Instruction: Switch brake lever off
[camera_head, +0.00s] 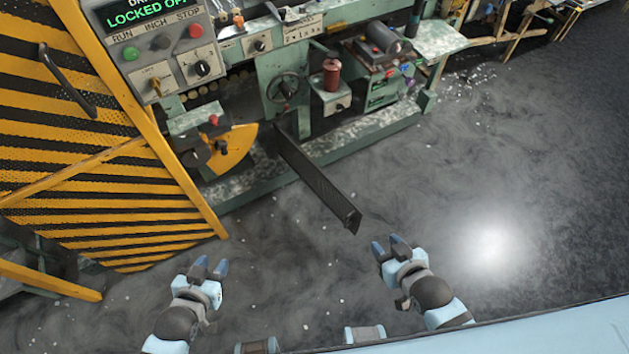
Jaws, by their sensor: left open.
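A long dark bar (318,183) sticks out from the green machine (292,90) towards me, its near end above the floor. I cannot tell for sure whether this is the brake lever. A control panel (150,35) at the upper left has a display with "LOCKED OFF", buttons under RUN, INCH and STOP, and small switches below. My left gripper (209,267) is open and empty, low in the picture, left of the bar and apart from it. My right gripper (388,247) is open and empty, below and right of the bar's near end, apart from it.
A yellow-and-black striped guard (90,160) with a dark handle (66,80) fills the left side. A yellow curved part (232,150), a handwheel (284,87) and a red spool (331,74) are on the machine. The dark floor (520,180) is clear at the right.

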